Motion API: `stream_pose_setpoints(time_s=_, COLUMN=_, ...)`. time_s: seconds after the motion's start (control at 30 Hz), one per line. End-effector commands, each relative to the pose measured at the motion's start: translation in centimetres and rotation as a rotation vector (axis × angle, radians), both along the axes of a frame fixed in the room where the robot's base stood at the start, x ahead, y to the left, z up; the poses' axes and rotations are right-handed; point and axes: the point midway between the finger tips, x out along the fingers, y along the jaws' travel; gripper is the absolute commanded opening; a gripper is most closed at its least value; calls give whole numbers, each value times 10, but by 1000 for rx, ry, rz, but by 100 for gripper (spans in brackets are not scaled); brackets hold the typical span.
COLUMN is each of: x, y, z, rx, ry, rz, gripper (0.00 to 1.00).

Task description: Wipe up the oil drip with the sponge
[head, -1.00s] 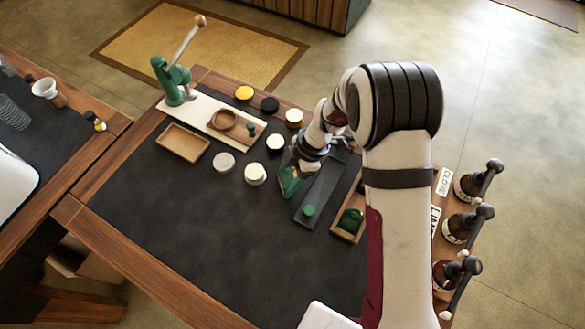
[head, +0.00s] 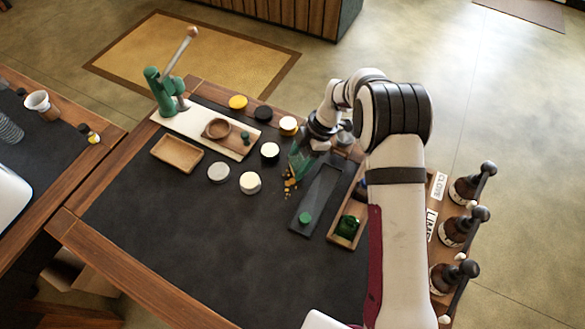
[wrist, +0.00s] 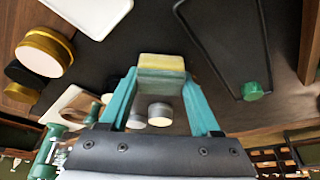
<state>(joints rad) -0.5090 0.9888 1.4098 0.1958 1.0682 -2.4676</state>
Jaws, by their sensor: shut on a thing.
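My gripper (head: 298,165) is at the far right of the dark mat, left of the grey tray. In the wrist view its teal fingers (wrist: 160,82) are shut on the sponge (wrist: 161,66), a small block with a yellow layer and a greenish layer. In the head view the sponge is mostly hidden by the gripper. Several small amber spots, seemingly the oil drip (head: 289,187), lie on the mat just in front of the gripper, between a white-topped jar and the tray. I cannot tell whether the sponge touches the mat.
The grey tray (head: 318,190) with a green knob is right of the gripper. A wooden box (head: 342,238) holds a green item beyond it. White-topped jars (head: 250,182) stand to the left, with a wooden tray (head: 177,153) farther left. Pump bottles (head: 455,228) line the right. The front mat is clear.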

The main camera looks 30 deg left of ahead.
Motion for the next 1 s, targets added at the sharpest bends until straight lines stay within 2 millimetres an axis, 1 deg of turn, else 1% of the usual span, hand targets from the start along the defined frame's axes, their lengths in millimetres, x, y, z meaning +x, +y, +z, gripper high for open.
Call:
stream_pose_setpoints(time_s=0.07, x=-7, y=0, z=-3, rx=-1, ry=3, rz=1, gripper=12)
stream_pose_setpoints(time_s=0.9, x=-84, y=0, z=-3, rx=-1, ry=4, rz=2, gripper=12)
stream_pose_setpoints(time_s=0.93, x=-86, y=0, z=-2, rx=-1, ry=4, rz=2, gripper=12)
stream_pose_setpoints(time_s=1.0, x=-85, y=0, z=2, rx=1, ry=2, rz=0, gripper=12)
